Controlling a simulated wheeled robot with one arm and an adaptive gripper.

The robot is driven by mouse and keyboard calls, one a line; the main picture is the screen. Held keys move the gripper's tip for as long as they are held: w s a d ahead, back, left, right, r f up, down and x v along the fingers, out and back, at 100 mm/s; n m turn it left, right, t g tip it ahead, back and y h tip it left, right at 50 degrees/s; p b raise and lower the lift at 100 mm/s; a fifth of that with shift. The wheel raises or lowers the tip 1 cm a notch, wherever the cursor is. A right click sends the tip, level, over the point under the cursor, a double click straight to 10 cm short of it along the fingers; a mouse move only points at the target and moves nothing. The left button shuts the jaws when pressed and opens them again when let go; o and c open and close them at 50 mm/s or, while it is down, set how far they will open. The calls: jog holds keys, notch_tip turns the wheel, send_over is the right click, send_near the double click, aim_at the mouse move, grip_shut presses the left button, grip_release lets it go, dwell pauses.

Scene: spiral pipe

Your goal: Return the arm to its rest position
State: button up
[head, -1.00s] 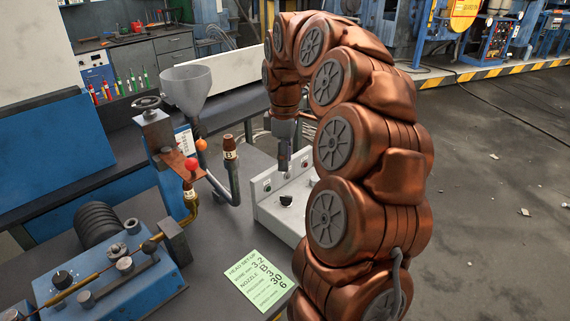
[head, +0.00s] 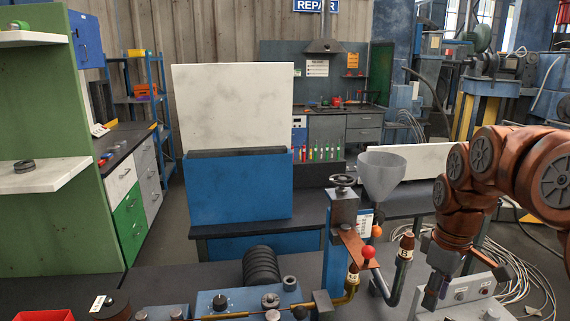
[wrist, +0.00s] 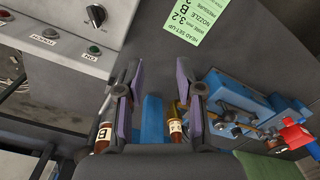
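My copper-coloured arm (head: 485,175) comes in from the right in the head view and bends down at the wrist. My gripper (head: 432,298) hangs low at the right, by the grey control box (head: 482,292). In the wrist view my gripper (wrist: 156,100) has its two purple-padded fingers well apart, with nothing held between them. Beyond the fingers show a brown-capped nozzle marked B (wrist: 103,136) and a second brown-capped nozzle (wrist: 177,130). Both are apart from the pads as far as I can tell.
A grey funnel (head: 381,177), a handwheel valve (head: 343,182) and a red ball knob (head: 369,253) stand left of the arm. A blue machine (head: 240,302) is in front. A green note (wrist: 195,20) lies on the dark bench in the wrist view.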

jog(key=s+a+f+m, duration=0.1)
jog(key=s+a, duration=0.3)
jog(key=s, duration=0.4)
jog(key=s+a+f+m+g+p, duration=0.1)
jog(key=s+a+m, duration=0.3)
jog(key=s, duration=0.4)
jog(key=s+a+f+m+p, duration=0.1)
jog(key=s+a+f+m, duration=0.1)
jog(key=s, duration=0.5)
jog(key=shift+s+a+f+m, duration=0.35)
jog(key=shift+a+f, duration=0.35)
jog(key=shift+a, duration=0.55)
jog(key=shift+o, duration=0.5)
jog(key=shift+s, duration=0.15)
